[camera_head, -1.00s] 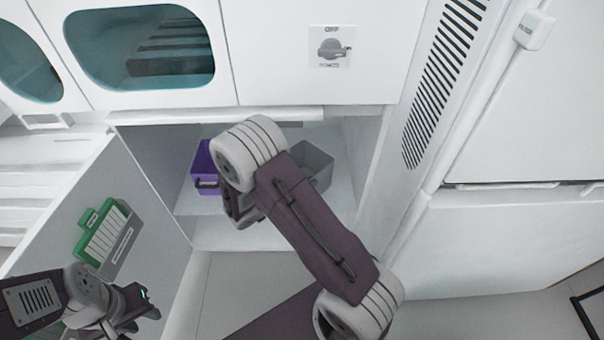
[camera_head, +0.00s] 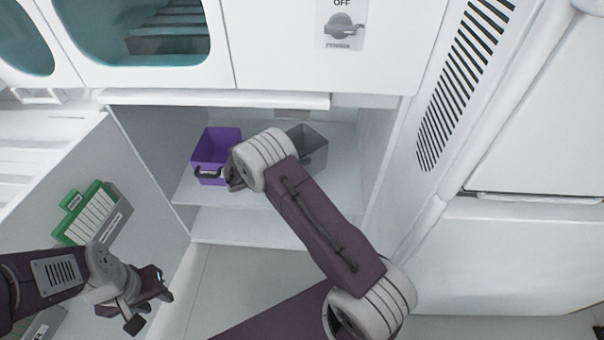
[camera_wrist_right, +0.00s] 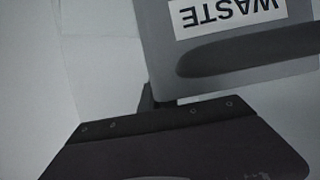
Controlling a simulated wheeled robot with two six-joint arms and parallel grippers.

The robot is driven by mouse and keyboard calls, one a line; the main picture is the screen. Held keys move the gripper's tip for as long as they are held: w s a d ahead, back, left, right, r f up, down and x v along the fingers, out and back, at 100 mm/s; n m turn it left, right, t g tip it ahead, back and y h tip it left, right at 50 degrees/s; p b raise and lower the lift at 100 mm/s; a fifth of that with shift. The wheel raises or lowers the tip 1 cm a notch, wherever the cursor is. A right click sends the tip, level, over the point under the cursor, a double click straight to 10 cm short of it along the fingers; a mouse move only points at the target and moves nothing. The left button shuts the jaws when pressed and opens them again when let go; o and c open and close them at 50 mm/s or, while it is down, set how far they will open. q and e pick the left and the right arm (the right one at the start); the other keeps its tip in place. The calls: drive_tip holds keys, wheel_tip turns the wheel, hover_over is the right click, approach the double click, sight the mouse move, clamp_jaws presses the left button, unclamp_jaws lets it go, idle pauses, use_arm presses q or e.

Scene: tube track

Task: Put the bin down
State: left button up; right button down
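A grey bin (camera_head: 312,150) stands on the cabinet shelf, partly hidden behind my right arm. In the right wrist view a grey bin (camera_wrist_right: 235,85) with an upside-down WASTE label and a dark handle (camera_wrist_right: 250,50) is close, cut off at the top. A purple bin (camera_head: 214,150) with a dark front handle stands left of it on the shelf. My right gripper (camera_head: 236,182) is in front of the purple bin's right side; its fingers are mostly hidden, and I see no clear grip. My left gripper (camera_head: 150,307) is open and empty beside the cabinet door.
The open cabinet door (camera_head: 130,185) on the left carries a green holder (camera_head: 85,215). The cabinet shelf (camera_head: 270,190) has bare room at its front and right. A cabinet side wall (camera_head: 382,150) bounds the right.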

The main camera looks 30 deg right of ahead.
wheel_tip(320, 180, down, 4)
drive_tip(key=b, duration=0.2)
drive_tip(key=shift+f+b, duration=0.15)
drive_tip(key=shift+b, duration=0.2)
drive_tip(key=shift+r, duration=0.2)
drive_tip(key=shift+f, duration=0.15)
drive_tip(key=c, duration=1.6)
unclamp_jaws()
drive_tip(key=shift+c, duration=0.2)
